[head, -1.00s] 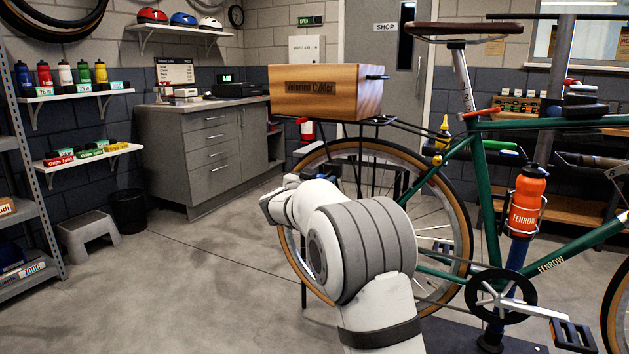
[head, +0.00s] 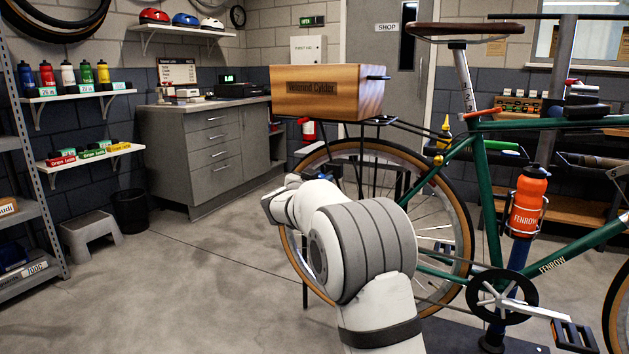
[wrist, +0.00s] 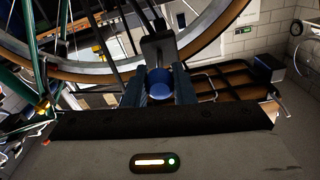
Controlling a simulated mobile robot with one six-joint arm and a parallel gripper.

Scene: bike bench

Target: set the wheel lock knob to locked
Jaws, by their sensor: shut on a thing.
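The wheel lock knob (wrist: 159,84) is a blue round piece in the wrist view, at a grey bracket (wrist: 157,50) beside the bicycle's wheel. My gripper (wrist: 159,92) is shut on it, with one dark finger on each side. The rear wheel (head: 462,215), with a tan sidewall, stands behind my arm. I cannot read any lock marking or tell the knob's setting.
The green bicycle (head: 487,190) fills the right, with a wooden box (head: 325,93) on its rear rack. Pedal and crank (head: 503,297) stand right of my arm. A grey step stool (head: 90,237) and a bin (head: 130,210) are at left. The floor between is clear.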

